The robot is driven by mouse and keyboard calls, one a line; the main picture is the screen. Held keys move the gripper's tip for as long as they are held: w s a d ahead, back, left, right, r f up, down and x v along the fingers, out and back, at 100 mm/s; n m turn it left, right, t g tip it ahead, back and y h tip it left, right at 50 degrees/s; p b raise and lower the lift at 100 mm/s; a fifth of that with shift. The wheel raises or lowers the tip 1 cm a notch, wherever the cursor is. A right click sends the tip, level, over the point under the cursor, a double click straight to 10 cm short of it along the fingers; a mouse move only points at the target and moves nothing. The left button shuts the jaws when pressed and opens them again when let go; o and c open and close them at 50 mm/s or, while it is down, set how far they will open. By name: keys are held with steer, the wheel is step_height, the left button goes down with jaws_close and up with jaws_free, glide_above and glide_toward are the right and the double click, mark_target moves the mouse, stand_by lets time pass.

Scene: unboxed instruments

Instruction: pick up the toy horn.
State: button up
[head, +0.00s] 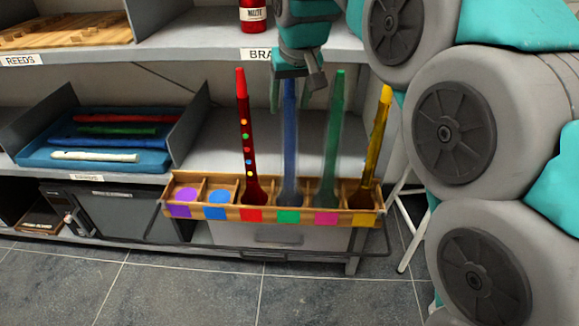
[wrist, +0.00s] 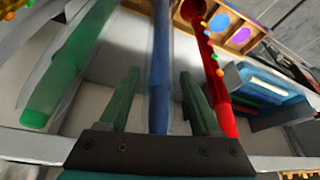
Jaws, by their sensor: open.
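Several long horns stand upright in a wooden rack (head: 222,213). The red one (head: 241,130) has coloured dots and looks most like a toy; no label confirms which is the toy horn. To its right stand a blue horn (head: 290,150), a green horn (head: 335,140) and a yellow horn (head: 380,140). The blue and green ones seem to have clear sleeves. My gripper (head: 291,95) is open at the blue horn's top. In the wrist view, the blue horn (wrist: 159,50) runs between my open fingers (wrist: 158,75); the red horn (wrist: 224,105) is outside them, to the right.
The upper shelf edge (head: 190,52) is close to my gripper. A blue tray (head: 40,156) with several flutes sits on the left shelf. A red bottle (head: 253,15) stands above. The rack's two left compartments hold no horn.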

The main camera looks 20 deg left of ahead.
steer(key=shift+x, duration=0.85)
steer(key=shift+d, duration=0.1)
jaws_close()
stand_by(0.6)
